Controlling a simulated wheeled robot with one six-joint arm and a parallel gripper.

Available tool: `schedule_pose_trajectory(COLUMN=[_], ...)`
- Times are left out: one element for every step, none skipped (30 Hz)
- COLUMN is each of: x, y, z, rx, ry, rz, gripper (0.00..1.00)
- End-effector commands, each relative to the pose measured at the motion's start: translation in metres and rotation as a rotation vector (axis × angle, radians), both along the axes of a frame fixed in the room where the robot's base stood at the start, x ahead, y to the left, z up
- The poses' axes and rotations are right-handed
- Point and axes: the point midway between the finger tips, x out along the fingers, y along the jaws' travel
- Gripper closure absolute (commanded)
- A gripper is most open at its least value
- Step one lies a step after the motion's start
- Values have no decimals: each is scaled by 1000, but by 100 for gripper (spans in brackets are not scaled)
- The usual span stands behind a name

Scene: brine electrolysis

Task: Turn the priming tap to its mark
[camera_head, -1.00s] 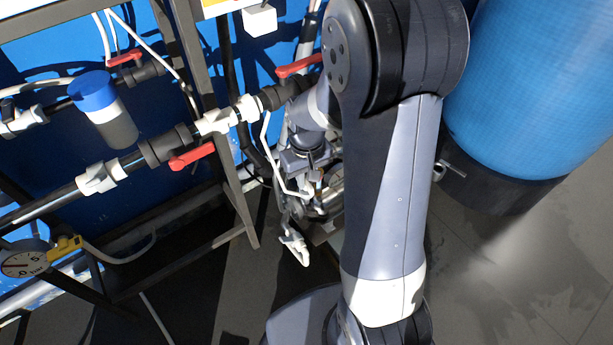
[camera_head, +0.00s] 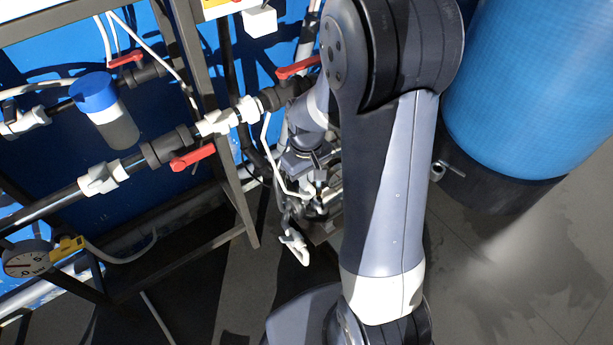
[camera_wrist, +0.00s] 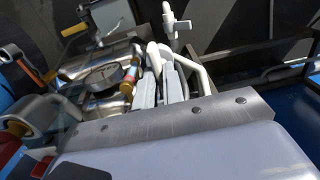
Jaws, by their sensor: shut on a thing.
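In the wrist view my gripper (camera_wrist: 159,82) shows as two pale fingers close together, beyond the white wrist housing. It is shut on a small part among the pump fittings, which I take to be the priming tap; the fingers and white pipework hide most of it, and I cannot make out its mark. A round gauge (camera_wrist: 103,76) and a fitting with yellow and red bands (camera_wrist: 128,80) sit just left of the fingers. In the head view my gripper is low behind my arm, and the tap cannot be made out there.
Red-handled valves (camera_head: 193,157) sit on the dark pipe at left, beside a blue-capped canister (camera_head: 104,108). A metal frame (camera_head: 215,110) stands close left of my arm. A large blue tank (camera_head: 535,90) is at right. A white hose end (camera_head: 294,247) hangs below. Floor is open at lower right.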

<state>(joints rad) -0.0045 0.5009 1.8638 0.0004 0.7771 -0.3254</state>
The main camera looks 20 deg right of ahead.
Motion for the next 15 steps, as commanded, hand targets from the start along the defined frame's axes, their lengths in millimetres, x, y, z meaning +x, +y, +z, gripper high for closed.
schedule_pose_trajectory(x=[0, 0, 0, 0, 0, 0, 0, 0, 0, 0, 0, 0, 0, 0, 0], y=[0, 0, 0, 0, 0, 0, 0, 0, 0, 0, 0, 0, 0, 0, 0], z=[0, 0, 0, 0, 0, 0, 0, 0, 0, 0, 0, 0, 0, 0, 0], rx=[-1, -1, -1, -1, -1, -1, -1, -1, -1, -1, -1, -1, 0, 0, 0], ry=[0, -1, -1, 0, -1, 0, -1, 0, 0, 0, 0, 0, 0, 0, 0], rz=[2, 2, 2, 2, 2, 1, 1, 1, 1, 1, 0, 0, 0, 0, 0], gripper=[100, 100, 88, 85, 83, 80, 77, 75, 71, 69, 69, 69, 69, 69, 69])
